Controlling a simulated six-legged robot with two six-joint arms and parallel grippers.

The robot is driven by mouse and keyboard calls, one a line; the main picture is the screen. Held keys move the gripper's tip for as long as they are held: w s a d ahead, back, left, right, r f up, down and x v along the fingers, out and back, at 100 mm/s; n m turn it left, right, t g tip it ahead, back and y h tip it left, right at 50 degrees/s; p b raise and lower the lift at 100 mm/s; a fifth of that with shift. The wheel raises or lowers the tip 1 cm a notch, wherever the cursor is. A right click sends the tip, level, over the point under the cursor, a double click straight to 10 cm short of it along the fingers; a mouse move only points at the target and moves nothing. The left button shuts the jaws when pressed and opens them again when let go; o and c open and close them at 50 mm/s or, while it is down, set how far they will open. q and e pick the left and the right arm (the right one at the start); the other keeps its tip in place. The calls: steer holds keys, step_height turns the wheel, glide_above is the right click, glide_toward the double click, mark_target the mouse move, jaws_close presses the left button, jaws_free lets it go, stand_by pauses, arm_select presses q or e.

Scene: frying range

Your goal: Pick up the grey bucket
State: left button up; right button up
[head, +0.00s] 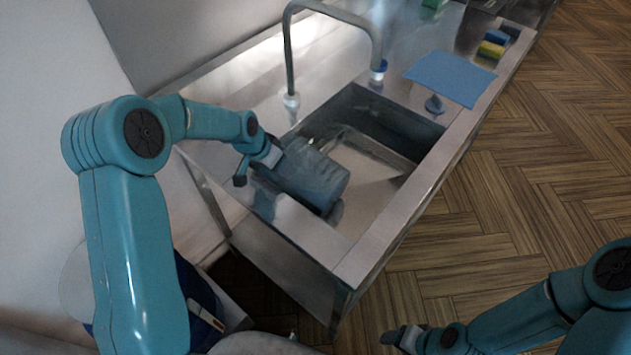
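The grey bucket (318,178) lies tilted on its side at the left end of the sink basin, partly over the near-left rim. My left gripper (256,168) is at the bucket's left end, with one dark finger showing outside it. The other finger is largely hidden, so I cannot tell whether the gripper is closed on the bucket. My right gripper (402,337) is low at the bottom of the view, over the floor and far from the bucket. Its finger gap is not clear.
The steel sink basin (385,122) is open under a tall curved tap (289,60). A blue cloth (450,77), a dark stopper-like knob (434,104) and sponges (491,49) lie on the counter further back. The wooden floor (540,150) at the right is clear.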

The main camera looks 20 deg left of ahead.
arm_select(q)
steer(key=shift+s+r, duration=0.2)
steer(key=shift+s, duration=0.3)
steer(key=shift+w+d+f, duration=0.1)
steer(key=shift+w+f, duration=0.05)
steer(key=shift+w, duration=0.1)
steer(key=shift+c, duration=0.2)
steer(key=shift+w+f, duration=0.2)
steer(key=shift+w, duration=0.05)
steer(key=c, duration=1)
steer(key=shift+s+r, duration=0.25)
steer(key=shift+s, duration=0.15)
jaws_close()
steer(key=shift+w+f, duration=0.2)
steer(key=shift+w, duration=0.05)
steer(key=shift+s, duration=0.1)
steer(key=shift+s+f, duration=0.1)
steer(key=shift+s, duration=0.05)
